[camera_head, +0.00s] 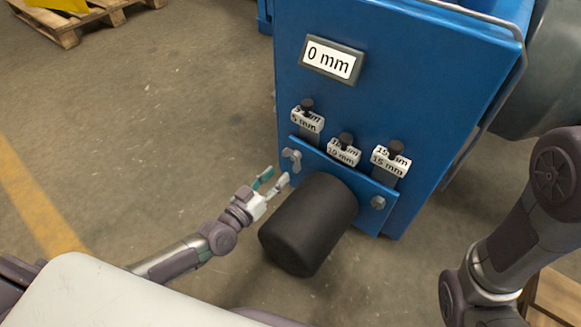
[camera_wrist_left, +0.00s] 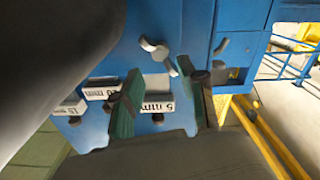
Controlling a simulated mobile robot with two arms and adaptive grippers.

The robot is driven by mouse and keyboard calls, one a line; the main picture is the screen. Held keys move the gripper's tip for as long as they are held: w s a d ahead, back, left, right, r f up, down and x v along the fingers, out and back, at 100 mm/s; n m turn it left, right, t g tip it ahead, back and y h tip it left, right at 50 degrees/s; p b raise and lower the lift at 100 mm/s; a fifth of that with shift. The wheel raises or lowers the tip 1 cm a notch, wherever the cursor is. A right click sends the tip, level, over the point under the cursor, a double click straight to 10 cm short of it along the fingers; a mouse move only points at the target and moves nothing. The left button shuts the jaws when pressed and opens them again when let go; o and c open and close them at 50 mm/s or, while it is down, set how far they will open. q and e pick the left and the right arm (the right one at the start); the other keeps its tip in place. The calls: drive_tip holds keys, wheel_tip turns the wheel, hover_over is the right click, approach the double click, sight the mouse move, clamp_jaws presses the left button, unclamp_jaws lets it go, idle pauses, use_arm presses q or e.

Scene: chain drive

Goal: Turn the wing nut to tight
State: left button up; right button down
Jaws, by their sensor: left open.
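A grey wing nut (camera_head: 291,159) sits on the upper left of the blue plate on the front of the blue machine. In the left wrist view the wing nut (camera_wrist_left: 158,54) shows beyond and above the fingertips, tilted.
A black cylinder (camera_head: 310,225) juts out beside my left gripper. Blocks marked 5 mm (camera_head: 308,119), 10 mm (camera_head: 343,153) and 15 mm (camera_head: 390,160) sit above the plate. A display (camera_head: 332,61) reads 0 mm.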

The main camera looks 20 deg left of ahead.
sight(293, 160)
use_arm(q)
drive_tip(key=b+x, duration=0.2)
drive_tip(key=x, duration=0.4)
drive_tip(key=shift+w+d, duration=0.1)
drive_tip(key=shift+w, duration=0.25)
clamp_jaws()
